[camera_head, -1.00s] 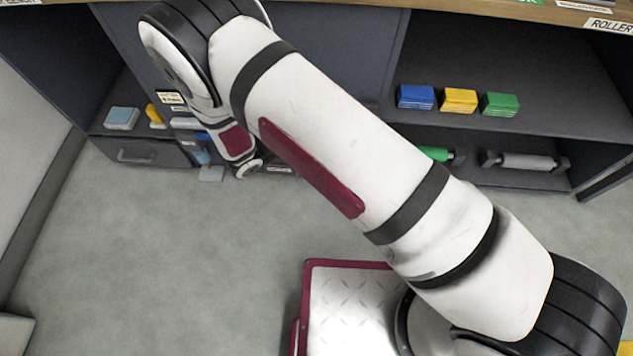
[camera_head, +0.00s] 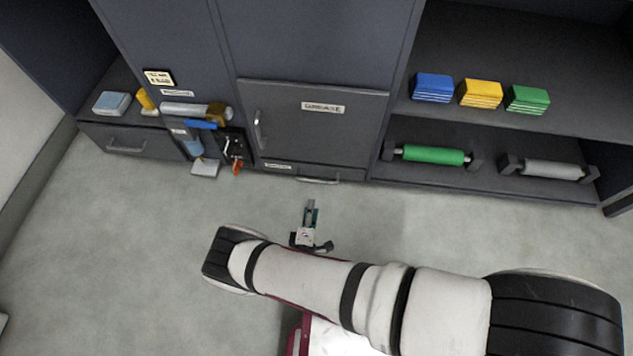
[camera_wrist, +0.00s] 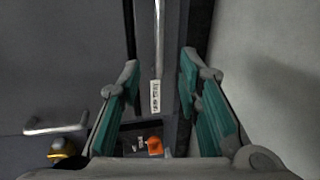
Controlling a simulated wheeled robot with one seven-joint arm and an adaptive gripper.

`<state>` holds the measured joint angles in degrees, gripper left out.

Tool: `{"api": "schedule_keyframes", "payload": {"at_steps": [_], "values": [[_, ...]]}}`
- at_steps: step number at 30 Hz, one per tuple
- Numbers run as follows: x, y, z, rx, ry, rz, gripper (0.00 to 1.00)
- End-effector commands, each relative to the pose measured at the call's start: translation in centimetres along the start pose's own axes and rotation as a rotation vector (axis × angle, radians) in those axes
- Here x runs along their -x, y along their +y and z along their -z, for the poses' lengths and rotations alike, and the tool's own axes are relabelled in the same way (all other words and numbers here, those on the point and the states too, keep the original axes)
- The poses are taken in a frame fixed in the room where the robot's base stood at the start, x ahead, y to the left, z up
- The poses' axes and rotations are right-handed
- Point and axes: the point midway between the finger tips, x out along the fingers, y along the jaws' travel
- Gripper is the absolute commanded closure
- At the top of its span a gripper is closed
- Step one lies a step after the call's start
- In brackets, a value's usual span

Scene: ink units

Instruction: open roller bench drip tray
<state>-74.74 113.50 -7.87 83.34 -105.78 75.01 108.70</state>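The drip tray appears to be the shallow drawer front (camera_head: 345,174) at floor level under the grease door; its label (camera_head: 278,166) is too small to read. Its bar handle (camera_head: 318,180) is near its middle, and the front looks closed. In the wrist view the handle (camera_wrist: 160,40) runs lengthwise between my fingers' lines, with the label (camera_wrist: 155,97) below it. My gripper (camera_head: 311,203) is low over the floor in front of the handle, apart from it. Its teal-padded fingers (camera_wrist: 158,95) are spread wide with nothing between them.
The grease door (camera_head: 320,125) above is shut; its handle (camera_head: 259,130) sticks out. Another drawer (camera_head: 125,143) is at far left. A green roller (camera_head: 432,154) lies on the right shelf. The floor in front is clear.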

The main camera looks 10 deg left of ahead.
Motion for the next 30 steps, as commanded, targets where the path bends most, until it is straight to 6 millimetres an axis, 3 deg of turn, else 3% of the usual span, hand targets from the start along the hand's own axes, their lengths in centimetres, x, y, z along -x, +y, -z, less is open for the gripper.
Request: {"api": "schedule_keyframes", "payload": {"at_steps": [18,24,30], "values": [[-11.0,-0.1,-0.1,0.0,-0.005,-0.001,0.69],[-12.6,0.0,-0.1,0.0,-0.003,0.0,0.69],[-12.8,0.1,-0.1,0.0,-0.003,0.0,0.69]]}}
